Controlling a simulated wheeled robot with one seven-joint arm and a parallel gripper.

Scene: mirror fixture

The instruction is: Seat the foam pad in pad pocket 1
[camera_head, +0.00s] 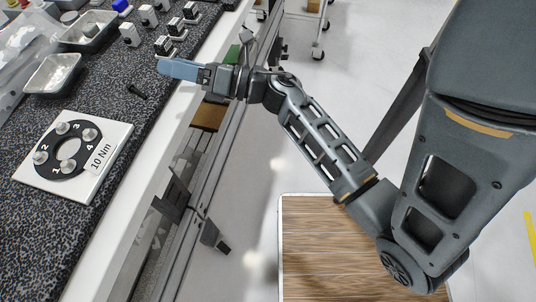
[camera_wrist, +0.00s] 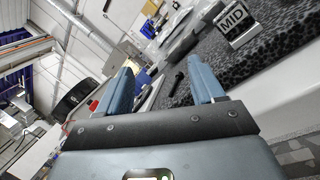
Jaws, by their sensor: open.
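My gripper (camera_head: 162,68) has blue fingers and reaches over the bench's right edge in the head view, pointing left. In the wrist view its two fingers (camera_wrist: 161,72) stand apart with nothing between them. I cannot make out a foam pad or a pad pocket in either view. A white plate (camera_head: 118,140) lies on the bench at the left. It carries a black ring marked 1 to 4 with several silver knobs, and the text "10 Nm". My gripper is above and to the right of it in the picture, well apart.
A black bolt (camera_head: 137,91) lies on the speckled bench near my gripper. Several small labelled blocks (camera_head: 165,46) stand beyond it; one marked "MID" (camera_wrist: 238,24) shows in the wrist view. Bare bench surrounds the bolt.

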